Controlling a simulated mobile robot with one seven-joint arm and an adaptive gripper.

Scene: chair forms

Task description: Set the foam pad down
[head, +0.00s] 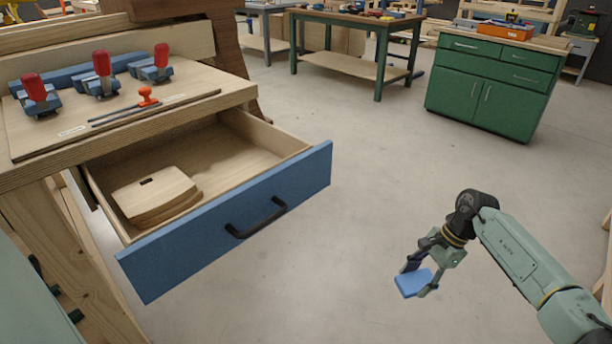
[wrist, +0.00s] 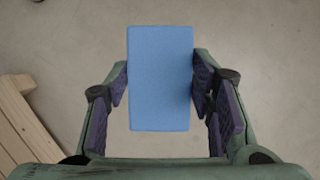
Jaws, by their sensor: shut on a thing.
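The foam pad (head: 411,284) is a small flat blue block held in my gripper (head: 420,281), over bare floor at the lower right of the head view. In the wrist view the foam pad (wrist: 160,78) shows as an upright blue rectangle between the two fingers of my gripper (wrist: 160,88). The purple finger pads close on its left and right sides. The pad's underside is hidden.
A wooden workbench (head: 225,88) with red-handled clamps (head: 102,72) stands at the left. Its blue-fronted drawer (head: 305,178) is pulled open and holds curved wooden pieces (head: 155,192). A green cabinet (head: 490,85) stands at the back right. Open floor lies between.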

